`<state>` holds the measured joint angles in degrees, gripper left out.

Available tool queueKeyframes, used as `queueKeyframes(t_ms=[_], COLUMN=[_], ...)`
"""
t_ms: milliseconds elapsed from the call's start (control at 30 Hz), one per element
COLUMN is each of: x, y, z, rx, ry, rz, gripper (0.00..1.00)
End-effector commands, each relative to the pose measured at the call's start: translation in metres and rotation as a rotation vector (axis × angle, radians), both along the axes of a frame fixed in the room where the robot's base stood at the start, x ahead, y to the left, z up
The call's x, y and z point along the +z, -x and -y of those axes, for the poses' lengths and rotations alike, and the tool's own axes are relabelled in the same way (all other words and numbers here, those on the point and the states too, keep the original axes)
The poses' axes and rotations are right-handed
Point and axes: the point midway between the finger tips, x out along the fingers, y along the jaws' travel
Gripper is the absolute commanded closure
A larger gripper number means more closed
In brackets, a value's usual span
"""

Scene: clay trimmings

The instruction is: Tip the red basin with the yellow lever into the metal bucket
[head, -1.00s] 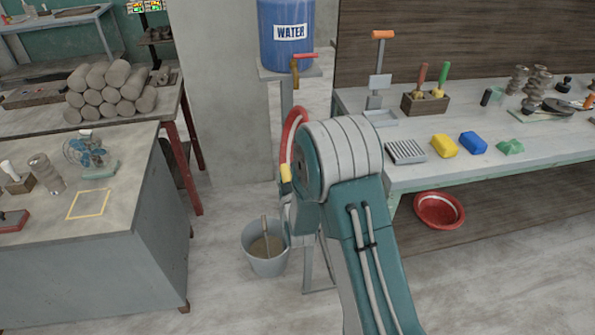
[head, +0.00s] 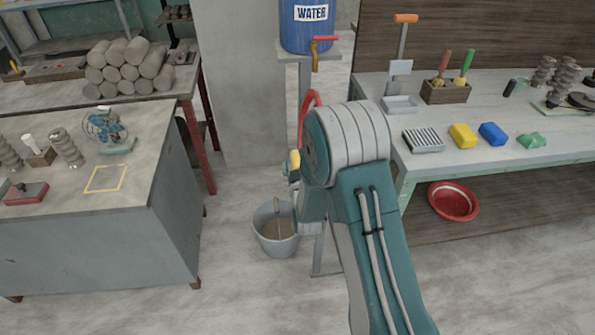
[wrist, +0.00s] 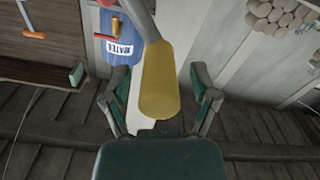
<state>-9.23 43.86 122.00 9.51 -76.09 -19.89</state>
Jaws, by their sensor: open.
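The red basin (head: 311,98) shows in the head view only as a curved red rim; my arm hides the rest. The yellow lever (head: 294,160) is partly visible at the left edge of my arm. In the wrist view the yellow lever (wrist: 160,85) is a thick yellow grip on a grey rod. My gripper (wrist: 158,92) is open, with one finger on each side of the grip and visible gaps. The metal bucket (head: 275,238) stands on the floor, left of and below the lever, with a stick and brownish contents inside.
The blue water tank (head: 306,30) stands behind. A second red basin (head: 437,204) sits beneath the right workbench (head: 480,158). The left table (head: 130,193) carries a fan and tools. Floor is clear between that table and the bucket.

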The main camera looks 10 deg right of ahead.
Motion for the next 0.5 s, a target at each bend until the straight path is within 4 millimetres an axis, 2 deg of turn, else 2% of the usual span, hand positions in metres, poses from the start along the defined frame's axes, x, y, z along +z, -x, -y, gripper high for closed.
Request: queueKeyframes(t_ms=[500], x=[-0.002], y=[0.096], z=[-0.002], rx=[0.002], ry=[0.001], rz=[-0.004], gripper=[0.24])
